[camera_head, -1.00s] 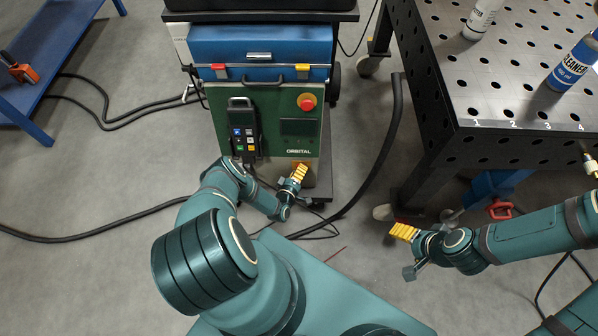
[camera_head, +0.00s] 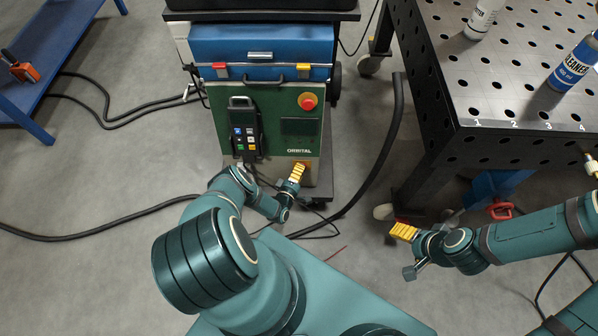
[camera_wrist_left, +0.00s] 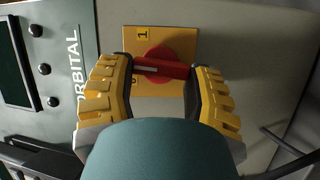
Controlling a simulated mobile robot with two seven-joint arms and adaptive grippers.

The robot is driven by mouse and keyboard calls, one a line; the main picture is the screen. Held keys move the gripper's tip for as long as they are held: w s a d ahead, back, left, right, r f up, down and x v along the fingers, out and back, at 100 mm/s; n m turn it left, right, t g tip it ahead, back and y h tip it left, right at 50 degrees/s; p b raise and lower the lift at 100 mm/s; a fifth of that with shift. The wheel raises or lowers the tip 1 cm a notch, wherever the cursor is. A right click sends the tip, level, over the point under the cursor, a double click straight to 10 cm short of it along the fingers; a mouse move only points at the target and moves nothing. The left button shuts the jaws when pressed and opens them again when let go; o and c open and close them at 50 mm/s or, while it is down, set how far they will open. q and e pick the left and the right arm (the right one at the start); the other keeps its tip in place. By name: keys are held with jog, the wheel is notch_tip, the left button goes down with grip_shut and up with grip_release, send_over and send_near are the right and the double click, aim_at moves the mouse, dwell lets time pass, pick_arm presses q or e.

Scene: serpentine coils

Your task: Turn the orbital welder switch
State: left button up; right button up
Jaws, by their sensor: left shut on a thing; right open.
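The orbital welder (camera_head: 287,125) is a green-fronted cabinet marked ORBITAL. Its switch, a red rotary handle (camera_wrist_left: 160,69) on a yellow plate (camera_wrist_left: 145,38) marked 1, shows in the left wrist view, with the handle lying nearly level there. My left gripper (camera_wrist_left: 163,75) has its yellow-padded fingers on either side of the red handle and is shut on it. In the head view my left gripper (camera_head: 298,172) is at the lower right of the welder front and mostly hides the switch. My right gripper (camera_head: 400,231) is open and empty, right of the welder, below the table.
A red emergency button (camera_head: 307,101) and a black pendant (camera_head: 243,130) are on the welder front. A black perforated table (camera_head: 480,75) with bottles stands at right. A thick black hose (camera_head: 385,150) and cables lie on the floor. A blue bench (camera_head: 55,50) is at far left.

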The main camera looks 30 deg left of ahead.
pick_arm(q)
jog(key=o, duration=1.2)
jog(key=shift+w+a, duration=0.1)
jog(key=s+d, duration=0.2)
jog(key=s, duration=1)
jog(key=shift+r, duration=0.3)
